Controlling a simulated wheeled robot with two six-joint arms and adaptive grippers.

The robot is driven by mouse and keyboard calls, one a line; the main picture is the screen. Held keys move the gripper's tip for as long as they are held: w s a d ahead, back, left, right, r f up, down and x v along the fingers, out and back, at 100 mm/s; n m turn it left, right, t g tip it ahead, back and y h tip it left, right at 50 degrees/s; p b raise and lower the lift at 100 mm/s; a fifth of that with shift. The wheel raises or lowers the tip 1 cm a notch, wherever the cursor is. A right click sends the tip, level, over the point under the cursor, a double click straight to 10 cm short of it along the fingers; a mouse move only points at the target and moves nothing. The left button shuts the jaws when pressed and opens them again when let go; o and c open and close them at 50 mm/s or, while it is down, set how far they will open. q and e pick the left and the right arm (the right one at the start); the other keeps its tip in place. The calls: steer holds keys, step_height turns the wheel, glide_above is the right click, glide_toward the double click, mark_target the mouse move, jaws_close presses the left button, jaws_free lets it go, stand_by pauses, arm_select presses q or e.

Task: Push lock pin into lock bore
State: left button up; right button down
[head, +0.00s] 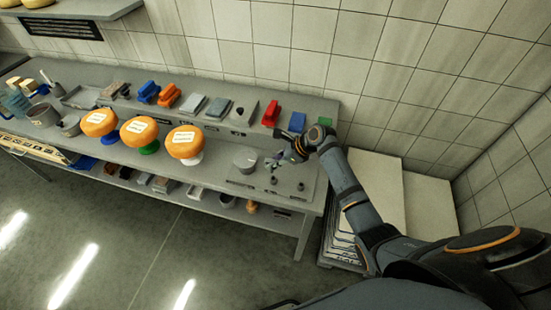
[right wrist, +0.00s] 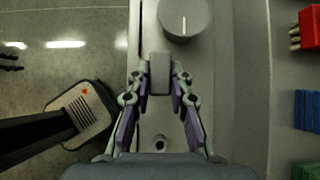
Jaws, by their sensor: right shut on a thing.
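My right gripper (head: 277,160) is over the right end of the workbench. In the right wrist view its fingers (right wrist: 160,78) are closed on a grey, block-like piece (right wrist: 160,68), which I take to be the lock pin. Its lower end is hidden from me. A small ring with a dark centre (right wrist: 160,142) shows on the bench plate between the finger linkages; I cannot tell whether it is the lock bore. Small dark fittings (head: 273,180) and (head: 300,187) stand on the plate in the head view. Dark prongs at the left edge of the wrist view may be my left gripper (right wrist: 10,62).
A grey round drum (head: 245,158) with a white mark stands close to the right gripper. Three orange cheese wheels (head: 186,143) on stands are farther left. Red (head: 271,113), blue and green blocks sit along the back ledge.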

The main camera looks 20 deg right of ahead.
steer(key=shift+d+f, duration=0.25)
steer(key=shift+f, duration=0.7)
steer(key=shift+d+f+b, duration=0.3)
steer(key=shift+f+b, duration=0.1)
steer(key=shift+f, duration=0.1)
steer(key=shift+a, duration=0.2)
arm_select(q)
steer(key=shift+d+f, duration=0.35)
steer(key=shift+f, duration=0.05)
arm_select(e)
steer(key=shift+d, duration=0.1)
arm_select(q)
steer(key=shift+r, duration=0.2)
arm_select(e)
steer(key=shift+r, duration=0.1)
arm_select(q)
steer(key=shift+r+p, duration=0.4)
steer(key=shift+p, duration=0.25)
steer(key=shift+d, duration=0.1)
steer(key=shift+r+p, duration=0.45)
